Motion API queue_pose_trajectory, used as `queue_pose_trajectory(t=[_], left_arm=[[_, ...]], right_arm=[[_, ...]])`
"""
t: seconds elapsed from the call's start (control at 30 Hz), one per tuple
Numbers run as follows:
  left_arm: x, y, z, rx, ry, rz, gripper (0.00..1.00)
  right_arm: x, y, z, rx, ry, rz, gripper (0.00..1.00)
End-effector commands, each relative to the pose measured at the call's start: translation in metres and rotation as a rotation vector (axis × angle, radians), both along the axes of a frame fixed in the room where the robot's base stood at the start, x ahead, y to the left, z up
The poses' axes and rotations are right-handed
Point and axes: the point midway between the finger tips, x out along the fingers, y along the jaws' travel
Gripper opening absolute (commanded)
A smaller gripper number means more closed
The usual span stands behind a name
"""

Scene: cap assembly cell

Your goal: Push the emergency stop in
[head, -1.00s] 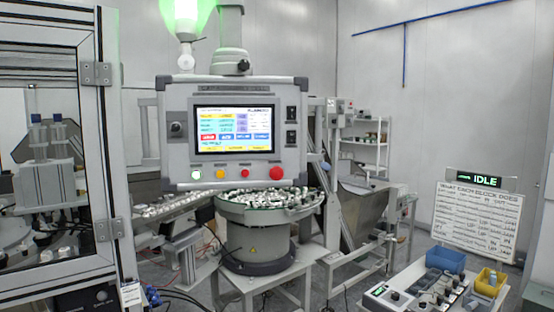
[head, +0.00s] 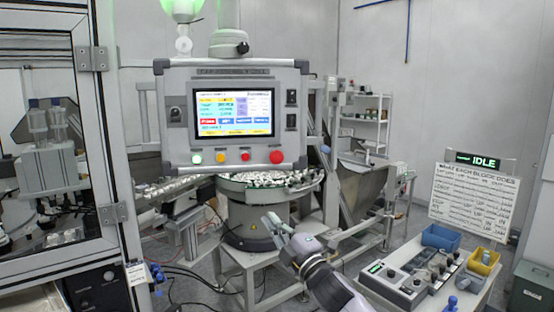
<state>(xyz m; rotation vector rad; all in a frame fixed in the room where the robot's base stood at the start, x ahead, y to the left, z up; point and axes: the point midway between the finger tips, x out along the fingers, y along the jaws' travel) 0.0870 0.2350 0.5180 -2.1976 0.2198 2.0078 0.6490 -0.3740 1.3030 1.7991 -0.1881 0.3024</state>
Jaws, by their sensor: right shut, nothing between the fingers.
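The emergency stop is the large red mushroom button (head: 276,157) at the lower right of the grey control panel (head: 180,142). A smaller red button (head: 245,156), a yellow one (head: 221,157) and a white-green one (head: 197,159) sit in a row to its left. My right gripper (head: 270,219) is shut and empty, below the panel and well under the red mushroom button, apart from it. Its arm comes up from the bottom of the view. My left gripper is not in view.
A bowl feeder (head: 262,181) full of small white parts stands behind and below the panel. A framed glass enclosure (head: 108,137) fills the left side. At lower right is a table with a control box (head: 398,285), a blue bin (head: 440,237) and a yellow bin (head: 484,262).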

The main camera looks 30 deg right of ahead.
Motion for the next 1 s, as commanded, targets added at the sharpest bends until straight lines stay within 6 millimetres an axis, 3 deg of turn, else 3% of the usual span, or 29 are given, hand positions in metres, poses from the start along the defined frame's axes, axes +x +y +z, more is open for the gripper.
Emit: queue_pose_trajectory(t=[0.03, 0.1, 0.2, 0.3, 0.77, 1.0], left_arm=[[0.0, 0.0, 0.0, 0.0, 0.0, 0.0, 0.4], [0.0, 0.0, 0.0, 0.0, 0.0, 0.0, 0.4], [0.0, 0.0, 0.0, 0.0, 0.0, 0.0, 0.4], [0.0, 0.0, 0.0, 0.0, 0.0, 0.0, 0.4], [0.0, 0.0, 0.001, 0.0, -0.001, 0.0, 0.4], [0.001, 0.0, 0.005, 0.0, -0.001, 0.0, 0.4]], right_arm=[[0.003, -0.009, 0.03, -0.066, -0.069, 0.002, 0.0], [0.003, -0.016, 0.061, -0.144, -0.146, 0.009, 0.0], [0.001, -0.023, 0.093, -0.226, -0.227, 0.013, 0.0], [-0.002, -0.027, 0.111, -0.275, -0.274, 0.016, 0.0], [-0.002, -0.028, 0.119, -0.294, -0.293, 0.017, 0.0], [0.017, -0.036, 0.121, -0.291, -0.292, 0.016, 0.0]])
